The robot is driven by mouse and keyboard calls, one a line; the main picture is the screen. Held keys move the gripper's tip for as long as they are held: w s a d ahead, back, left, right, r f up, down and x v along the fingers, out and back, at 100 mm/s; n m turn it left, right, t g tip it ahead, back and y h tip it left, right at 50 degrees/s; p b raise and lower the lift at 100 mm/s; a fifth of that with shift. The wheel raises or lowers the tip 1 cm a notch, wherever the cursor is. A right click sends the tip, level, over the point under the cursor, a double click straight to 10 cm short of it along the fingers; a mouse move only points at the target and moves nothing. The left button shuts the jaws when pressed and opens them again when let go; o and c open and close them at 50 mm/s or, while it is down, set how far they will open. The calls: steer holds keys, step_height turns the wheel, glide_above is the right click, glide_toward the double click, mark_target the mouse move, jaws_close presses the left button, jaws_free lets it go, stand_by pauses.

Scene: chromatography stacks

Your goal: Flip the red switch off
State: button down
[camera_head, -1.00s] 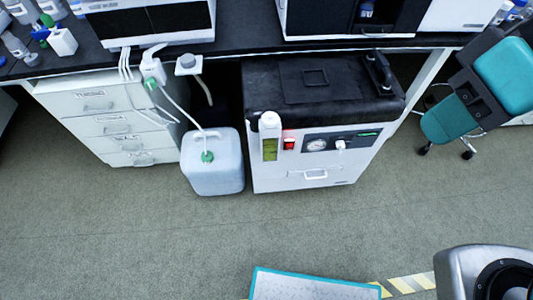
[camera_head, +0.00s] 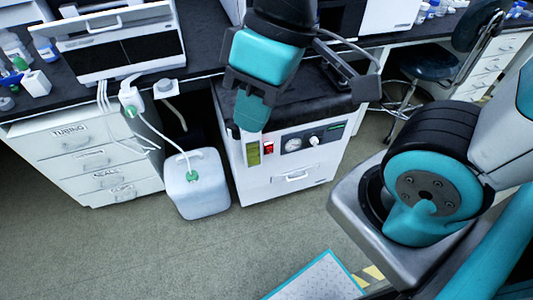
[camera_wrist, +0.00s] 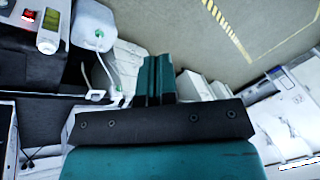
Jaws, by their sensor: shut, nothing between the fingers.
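The red switch (camera_head: 269,149) is a small red rocker on the front panel of a white cabinet machine (camera_head: 300,170) with a black top. It looks bright red, but its rocker position is too small to tell. It also shows in the wrist view (camera_wrist: 29,14), at the top left corner. My gripper (camera_head: 250,126) is shut and empty, in front of the machine's top front edge in the head view, just above and left of the switch. In the wrist view its teal fingers (camera_wrist: 155,78) are together, well to the right of the switch. I see no contact with the switch.
A white jug (camera_head: 196,184) with tubing sits on the floor to the left. A drawer unit (camera_head: 88,162) is further left.

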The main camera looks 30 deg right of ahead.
steer(key=w+d+f+n+t+y+b, duration=0.1)
steer(key=w+d+f+b, duration=0.1)
steer(key=w+f+b, duration=0.5)
steer(key=w+d+f+n+t+b, duration=0.1)
steer(key=w+d+f+b, duration=0.1)
steer(key=f+b, duration=0.5)
steer(key=w+d+f+n+t+b, duration=0.1)
steer(key=w+d+f+b, duration=0.2)
steer(key=f, duration=0.8)
steer(key=w+d+f+n+t+h+b, duration=0.1)
steer(key=w+d+f+n+t+b, duration=0.1)
steer(key=d+f+b, duration=0.5)
steer(key=w+d+f+n+t+h+b, duration=0.1)
steer(key=w+d+f+b, duration=0.3)
steer(key=d+f, duration=0.8)
step_height(320, 180, down, 4)
steer(key=shift+w+r+t+b, duration=0.1)
steer(key=shift+w+t+b, duration=0.15)
steer(key=shift+t+b, duration=0.6)
steer(key=shift+a+g+b, duration=0.1)
steer(key=shift+g+b, duration=0.15)
steer(key=shift+b, duration=0.05)
steer(key=b, duration=0.3)
glide_toward(266, 154)
steer(key=shift+x, duration=2.1)
